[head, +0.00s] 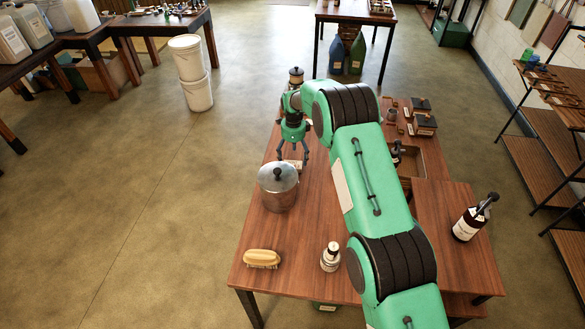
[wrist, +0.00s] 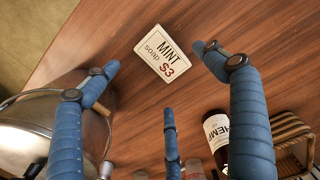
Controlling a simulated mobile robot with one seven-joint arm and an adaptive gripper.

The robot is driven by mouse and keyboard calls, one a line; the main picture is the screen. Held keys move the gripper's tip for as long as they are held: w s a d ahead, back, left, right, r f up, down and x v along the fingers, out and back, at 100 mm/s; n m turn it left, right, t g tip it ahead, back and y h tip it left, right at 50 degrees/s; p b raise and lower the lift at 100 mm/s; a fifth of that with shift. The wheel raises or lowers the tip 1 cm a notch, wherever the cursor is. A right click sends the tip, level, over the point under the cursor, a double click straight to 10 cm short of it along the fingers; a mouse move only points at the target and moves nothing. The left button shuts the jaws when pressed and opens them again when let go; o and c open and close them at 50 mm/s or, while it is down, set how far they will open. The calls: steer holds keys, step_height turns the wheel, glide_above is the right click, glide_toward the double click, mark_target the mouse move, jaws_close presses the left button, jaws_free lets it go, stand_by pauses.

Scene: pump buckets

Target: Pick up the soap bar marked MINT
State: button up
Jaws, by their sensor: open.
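The soap bar (wrist: 162,54) is a pale cream block with "MINT", "soap" and a red "S3" on its top face. It lies flat on the brown wooden table (wrist: 125,125). In the head view a pale edge of the bar (head: 294,164) shows below my gripper (head: 292,150), just behind the metal pot. My gripper (wrist: 158,72) points down, with its fingers spread and nothing between them. In the wrist view the bar lies beyond the fingertips, between the left and right fingers, and appears apart from them.
A lidded metal pot (head: 277,192) stands close beside the soap. A brush (head: 262,258) and a small bottle (head: 330,258) are at the table's front. A dark bottle labelled "HEMP" (wrist: 216,135) and a slatted wooden holder (wrist: 288,135) are near the right finger.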

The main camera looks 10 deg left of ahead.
mark_target(292, 164)
steer(key=shift+f, duration=0.2)
steer(key=shift+f, duration=0.1)
steer(key=shift+a+f+b, duration=0.15)
steer(key=shift+f, duration=1.1)
steer(key=shift+a+f+b, duration=0.1)
steer(key=shift+f+b, duration=0.05)
steer(key=shift+f, duration=1.1)
steer(key=c, duration=1.4)
steer(key=shift+o, duration=0.2)
steer(key=shift+r, duration=0.15)
step_height(292, 164, up, 10)
steer(key=shift+p, duration=0.45)
